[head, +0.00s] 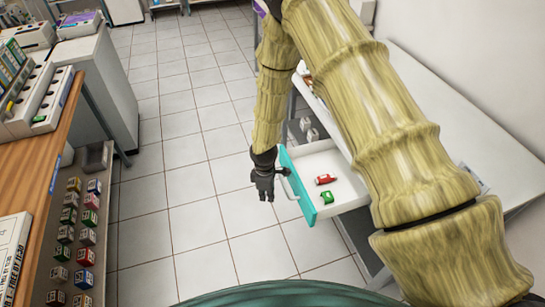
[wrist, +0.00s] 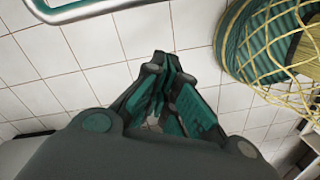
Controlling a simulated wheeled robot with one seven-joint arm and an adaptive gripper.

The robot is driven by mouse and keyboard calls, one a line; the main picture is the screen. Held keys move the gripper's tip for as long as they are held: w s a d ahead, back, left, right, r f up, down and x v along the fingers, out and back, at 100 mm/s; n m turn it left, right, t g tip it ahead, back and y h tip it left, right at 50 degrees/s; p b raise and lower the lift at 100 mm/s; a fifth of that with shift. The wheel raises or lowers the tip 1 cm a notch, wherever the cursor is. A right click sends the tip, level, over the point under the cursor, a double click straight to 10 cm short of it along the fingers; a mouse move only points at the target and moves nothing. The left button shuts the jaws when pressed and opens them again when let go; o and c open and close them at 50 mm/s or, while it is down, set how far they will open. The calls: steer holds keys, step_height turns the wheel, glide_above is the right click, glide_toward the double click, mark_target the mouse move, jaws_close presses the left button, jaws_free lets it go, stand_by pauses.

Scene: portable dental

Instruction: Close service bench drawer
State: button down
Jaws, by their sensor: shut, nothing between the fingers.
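The service bench drawer (head: 340,161) is pulled out from under the white bench (head: 455,110). It has a teal front (head: 298,187) with a pale handle (head: 291,183). A red-and-white item (head: 325,179) and a green item (head: 327,197) lie inside it. My gripper (head: 264,192) is at the outer side of the drawer front, close to the handle, pointing down. I cannot tell whether it touches the handle. In the wrist view my gripper (wrist: 165,72) is shut with nothing between the fingers. My arm hides part of the bench and the drawer's right end.
A wooden-topped counter (head: 62,150) with racks stands at the left. Below it, an open tray (head: 97,160) holds several small coloured boxes. The tiled floor (head: 180,180) between counter and drawer is clear. A white wall (head: 480,50) bounds the right.

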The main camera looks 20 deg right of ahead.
steer(key=w+r+n+h, duration=0.3)
steer(key=w+r+n, duration=0.2)
steer(key=w+r, duration=0.85)
steer(key=w+d+f+p, duration=0.2)
steer(key=d+f+p, duration=0.3)
steer(key=f, duration=0.6)
steer(key=shift+d+t, duration=0.3)
steer(key=shift+d, duration=0.55)
steer(key=shift+d+f, duration=0.1)
steer(key=b, duration=0.4)
glide_above(318, 153)
steer(key=a, duration=0.2)
steer(key=shift+d, duration=0.25)
